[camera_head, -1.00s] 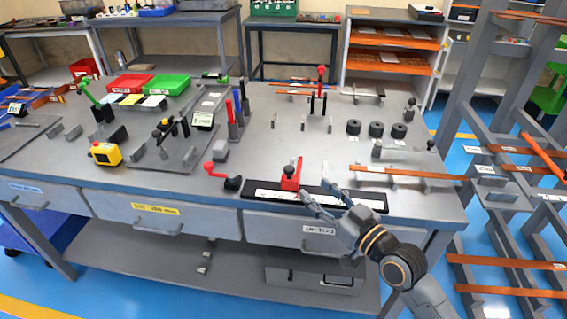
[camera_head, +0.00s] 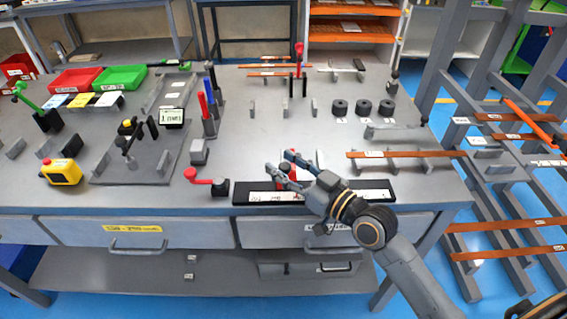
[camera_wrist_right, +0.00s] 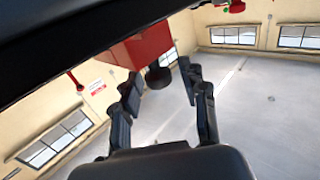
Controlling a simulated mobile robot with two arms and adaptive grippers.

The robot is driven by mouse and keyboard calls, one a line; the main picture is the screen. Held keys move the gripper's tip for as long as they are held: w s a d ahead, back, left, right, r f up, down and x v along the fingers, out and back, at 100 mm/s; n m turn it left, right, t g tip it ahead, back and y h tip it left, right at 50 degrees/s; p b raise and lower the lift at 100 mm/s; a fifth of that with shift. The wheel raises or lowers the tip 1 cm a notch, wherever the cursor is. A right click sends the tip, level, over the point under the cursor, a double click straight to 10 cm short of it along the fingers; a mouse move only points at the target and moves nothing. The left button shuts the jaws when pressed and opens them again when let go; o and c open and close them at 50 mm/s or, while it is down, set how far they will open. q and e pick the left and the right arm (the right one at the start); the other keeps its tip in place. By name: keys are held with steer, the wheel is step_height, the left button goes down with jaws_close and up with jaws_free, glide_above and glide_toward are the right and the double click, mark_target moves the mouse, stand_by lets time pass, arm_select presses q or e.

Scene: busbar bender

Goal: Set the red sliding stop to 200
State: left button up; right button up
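The red sliding stop (camera_head: 283,179) stands on a black rail (camera_head: 243,197) with a white scale strip at the bench's front edge. My right gripper and wrist hide much of the stop and part of the scale; I cannot read the stop's setting. My right gripper (camera_head: 277,160) is open at the stop. In the right wrist view the red stop (camera_wrist_right: 145,43) and its dark round knob (camera_wrist_right: 158,78) show ahead, with the knob between the spread fingertips. I cannot tell whether a finger touches it. My left gripper is out of view.
A red-handled crank (camera_head: 205,181) stands left of the rail. A copper bar on a grey holder (camera_head: 403,163) lies to the right. Black cylinders (camera_head: 363,107) and upright posts stand behind. A yellow button box (camera_head: 62,172) is at the left. Bench surface behind the rail is mostly clear.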

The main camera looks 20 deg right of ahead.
steer(key=c, duration=0.7)
jaws_close()
steer(key=o, duration=1)
jaws_free()
steer(key=v, duration=1.2)
